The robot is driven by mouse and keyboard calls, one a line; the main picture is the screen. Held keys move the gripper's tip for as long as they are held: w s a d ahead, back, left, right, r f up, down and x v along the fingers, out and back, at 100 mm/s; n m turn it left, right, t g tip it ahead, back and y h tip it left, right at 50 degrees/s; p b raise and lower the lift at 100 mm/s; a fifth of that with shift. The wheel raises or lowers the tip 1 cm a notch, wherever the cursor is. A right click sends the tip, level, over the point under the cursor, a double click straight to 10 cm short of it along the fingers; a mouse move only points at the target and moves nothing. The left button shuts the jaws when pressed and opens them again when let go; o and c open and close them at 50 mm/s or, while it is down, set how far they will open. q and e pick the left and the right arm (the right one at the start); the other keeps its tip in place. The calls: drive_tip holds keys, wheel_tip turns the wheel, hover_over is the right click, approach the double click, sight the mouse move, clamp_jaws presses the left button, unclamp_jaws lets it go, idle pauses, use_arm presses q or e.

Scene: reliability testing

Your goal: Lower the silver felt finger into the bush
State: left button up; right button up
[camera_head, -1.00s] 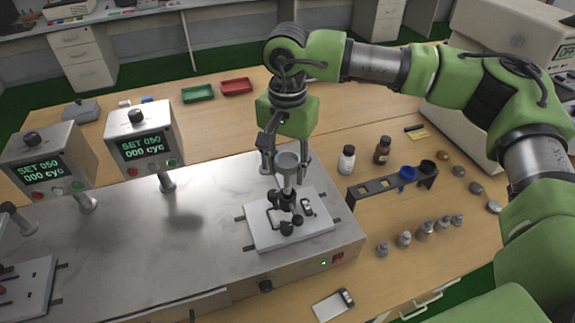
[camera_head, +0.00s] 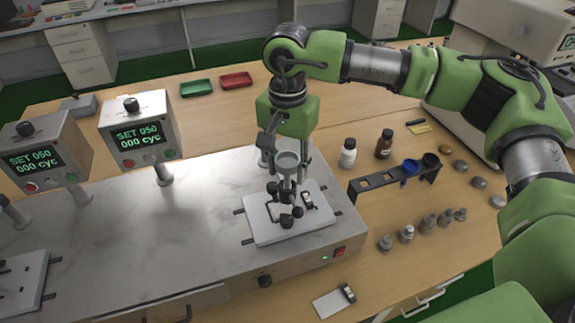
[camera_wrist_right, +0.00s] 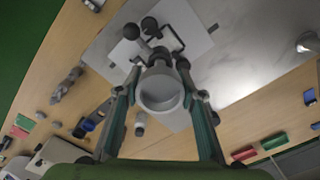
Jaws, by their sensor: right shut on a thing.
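The silver felt finger (camera_head: 287,161) is a grey upright piece with a wide cup-like top. My right gripper (camera_head: 286,172) is shut on it above the test station. In the right wrist view, the round cup (camera_wrist_right: 161,91) sits between the two fingers of the gripper (camera_wrist_right: 162,98). The finger's lower end reaches down to the dark clamp parts and black knobs (camera_head: 286,220) over the white plate (camera_head: 262,229). The bush is hidden or too small to make out there, so I cannot tell whether the lower end is inside it. My left gripper is out of view.
Two control boxes (camera_head: 140,138) reading "SET 050, 000 cyc" stand on the metal bench unit (camera_head: 195,228). To the right are a black rack (camera_head: 375,183), two bottles (camera_head: 348,153) and several small grey weights (camera_head: 406,233). Red (camera_head: 236,80) and green trays lie behind.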

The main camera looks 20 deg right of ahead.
sight(288, 182)
drive_tip(key=shift+f, duration=0.15)
drive_tip(key=shift+f+b, duration=1.65)
drive_tip(key=shift+b, duration=0.05)
drive_tip(key=shift+f+b, duration=0.65)
drive_tip(key=o, duration=1.2)
drive_tip(key=o, duration=0.6)
drive_tip(key=shift+r, duration=0.1)
